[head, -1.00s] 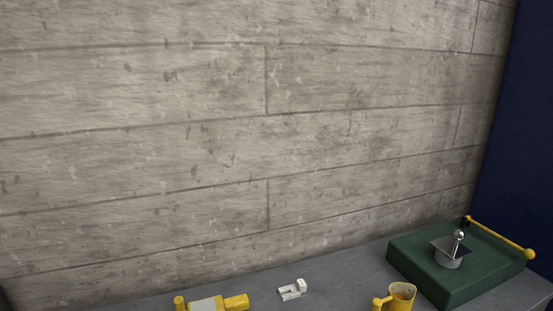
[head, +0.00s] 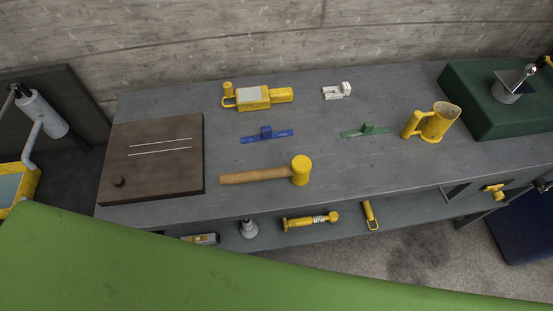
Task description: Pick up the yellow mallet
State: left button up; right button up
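The yellow mallet (head: 301,171) lies on its side on the grey workbench (head: 330,135), near the front edge in the middle. Its head is yellow and at the right end; its wooden handle points left toward a dark brown board. Nothing covers it and nothing touches it. Neither of my grippers shows in the head view.
On the bench are a brown board (head: 153,158), a yellow device (head: 262,97), a white part (head: 337,91), blue (head: 266,135) and green (head: 366,130) pieces, a yellow jug (head: 435,122) and a green box (head: 495,100). A lower shelf holds several items. A large green surface (head: 200,265) fills the foreground.

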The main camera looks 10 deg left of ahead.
aim_at(298, 172)
jog(key=k+l+u, duration=0.1)
jog(key=k+l, duration=0.75)
jog(key=k, duration=0.15)
jog(key=u, duration=1.45)
